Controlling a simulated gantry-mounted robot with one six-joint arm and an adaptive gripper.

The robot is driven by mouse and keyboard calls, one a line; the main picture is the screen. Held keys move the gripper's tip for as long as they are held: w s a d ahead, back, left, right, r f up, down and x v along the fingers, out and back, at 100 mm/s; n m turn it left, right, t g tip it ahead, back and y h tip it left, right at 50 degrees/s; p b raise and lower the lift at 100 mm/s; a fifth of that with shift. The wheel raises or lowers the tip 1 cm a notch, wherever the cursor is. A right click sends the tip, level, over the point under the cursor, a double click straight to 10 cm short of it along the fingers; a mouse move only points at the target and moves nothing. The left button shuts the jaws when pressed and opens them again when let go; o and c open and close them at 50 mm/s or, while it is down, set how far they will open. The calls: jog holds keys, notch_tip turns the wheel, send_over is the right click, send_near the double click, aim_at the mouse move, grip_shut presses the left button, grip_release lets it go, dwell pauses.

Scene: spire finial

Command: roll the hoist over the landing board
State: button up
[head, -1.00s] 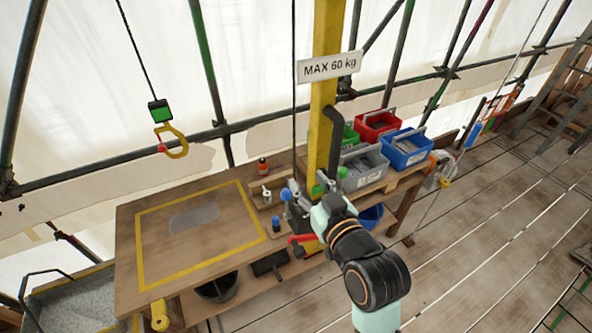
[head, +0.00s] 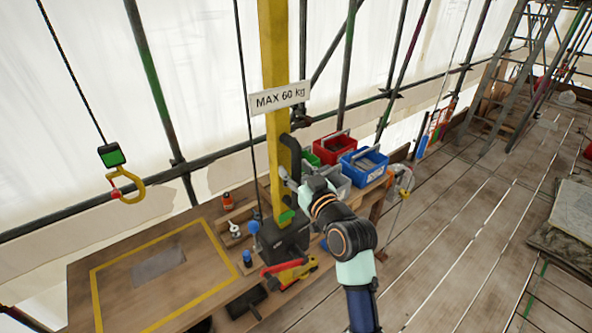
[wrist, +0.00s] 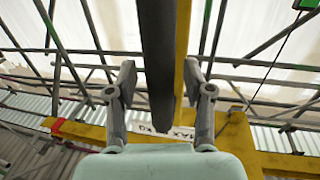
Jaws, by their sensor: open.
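The hoist's yellow post (head: 274,90) stands at the bench with a "MAX 60 kg" sign and a black upright handle (head: 291,160) on its side. The hoist's yellow hook (head: 132,190) hangs on a dark line below a black and green block (head: 112,155), at the left in the head view. The landing board (head: 215,275) is the wooden top with a yellow outlined rectangle and a grey patch. My gripper (wrist: 158,78) is open, its two fingers on either side of the dark handle bar in the wrist view. I cannot tell whether they touch it.
Red (head: 334,147) and blue (head: 363,164) crates stand right of the post. Small bottles, a red-handled tool (head: 285,270) and a black block lie near the post's foot. Scaffold poles run behind. Plank floor at the right is mostly clear.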

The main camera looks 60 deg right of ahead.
jog(key=shift+c, duration=0.2)
grip_shut()
jog(key=shift+a, duration=0.1)
